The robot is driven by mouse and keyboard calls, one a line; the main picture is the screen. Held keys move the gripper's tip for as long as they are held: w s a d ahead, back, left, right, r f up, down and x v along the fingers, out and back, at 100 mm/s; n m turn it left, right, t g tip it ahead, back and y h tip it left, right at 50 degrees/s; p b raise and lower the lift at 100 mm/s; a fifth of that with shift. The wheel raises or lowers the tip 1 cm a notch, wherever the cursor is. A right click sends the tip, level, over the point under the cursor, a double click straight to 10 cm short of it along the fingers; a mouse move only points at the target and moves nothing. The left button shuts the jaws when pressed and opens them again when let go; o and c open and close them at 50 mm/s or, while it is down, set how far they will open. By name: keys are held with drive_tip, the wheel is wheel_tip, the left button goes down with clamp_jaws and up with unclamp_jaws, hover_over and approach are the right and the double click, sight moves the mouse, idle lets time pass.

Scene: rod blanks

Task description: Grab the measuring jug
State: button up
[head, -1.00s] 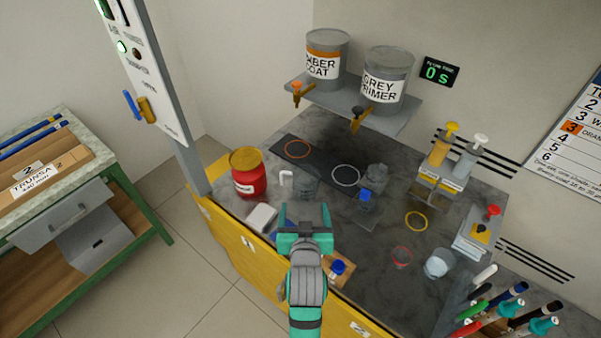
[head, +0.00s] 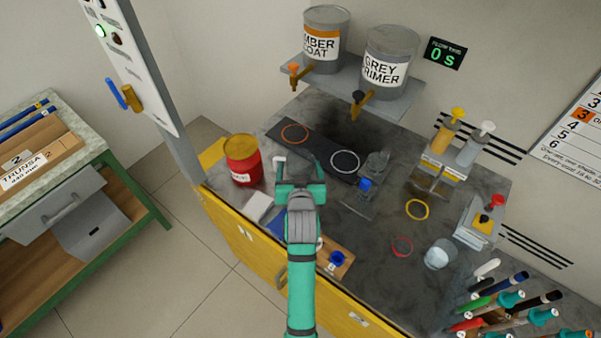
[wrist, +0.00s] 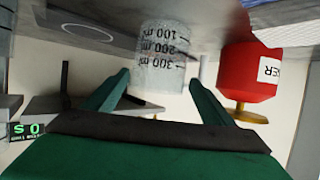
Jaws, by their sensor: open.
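The measuring jug (wrist: 160,55) is clear, with black ml marks, and appears upside down in the wrist view. It stands on the worktop just ahead of my gripper (wrist: 158,88), lined up between the two fingers. The fingers are apart, with their tips near the jug's marked side; whether they touch it I cannot tell. In the head view the jug (head: 297,167) is largely hidden behind my gripper (head: 300,176), and its white handle sticks out to the left.
A red tin (head: 243,165) stands left of the jug. A dark mat (head: 321,152) with rings lies behind it. Tanks on a shelf (head: 400,102) overhang the back. A glass (head: 438,256) stands at the right.

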sight(303, 156)
drive_tip(key=w, duration=0.2)
drive_tip(key=d+f, duration=0.1)
drive_tip(key=shift+w, duration=0.4)
drive_tip(key=shift+d+f, duration=0.1)
drive_tip(key=c, duration=0.9)
drive_tip(key=shift+o, duration=0.2)
